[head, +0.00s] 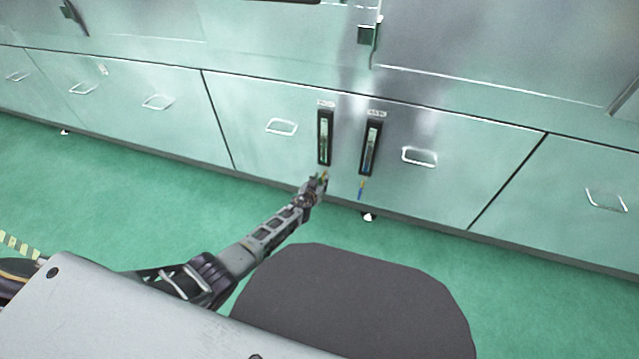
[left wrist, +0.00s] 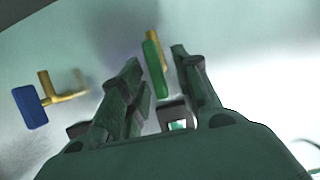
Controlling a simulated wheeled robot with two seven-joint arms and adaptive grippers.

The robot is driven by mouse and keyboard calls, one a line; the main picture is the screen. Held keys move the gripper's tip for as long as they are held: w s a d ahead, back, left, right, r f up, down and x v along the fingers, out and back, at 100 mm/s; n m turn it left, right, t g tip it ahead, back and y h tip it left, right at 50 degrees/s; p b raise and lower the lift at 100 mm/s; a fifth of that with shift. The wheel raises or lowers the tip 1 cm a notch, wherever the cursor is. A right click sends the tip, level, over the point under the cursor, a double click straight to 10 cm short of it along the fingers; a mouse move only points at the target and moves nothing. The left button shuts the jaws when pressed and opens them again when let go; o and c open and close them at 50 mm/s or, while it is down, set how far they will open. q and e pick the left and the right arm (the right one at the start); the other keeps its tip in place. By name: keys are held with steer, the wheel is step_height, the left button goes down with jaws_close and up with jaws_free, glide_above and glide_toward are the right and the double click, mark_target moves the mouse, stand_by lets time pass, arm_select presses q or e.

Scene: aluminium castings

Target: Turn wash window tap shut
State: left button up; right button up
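Two small taps with brass bodies stick out under two gauges on the cabinet front. One has a green lever handle (left wrist: 154,62), the other a blue handle (left wrist: 30,107); the blue one also shows in the head view (head: 361,188). Labels above the gauges are too small to read, so I cannot tell which tap is the wash window one. My left gripper (head: 318,180) is at the green tap. In the left wrist view its fingers are apart, with the green handle between the fingertips and a gap visible beside it. My right gripper is out of view.
The left gauge (head: 325,137) and right gauge (head: 371,147) stand upright on the steel cabinet front. Wire drawer handles (head: 282,127) (head: 420,157) flank them. The green floor (head: 110,195) in front of the cabinet is clear.

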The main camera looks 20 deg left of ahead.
arm_select(q)
jaws_close()
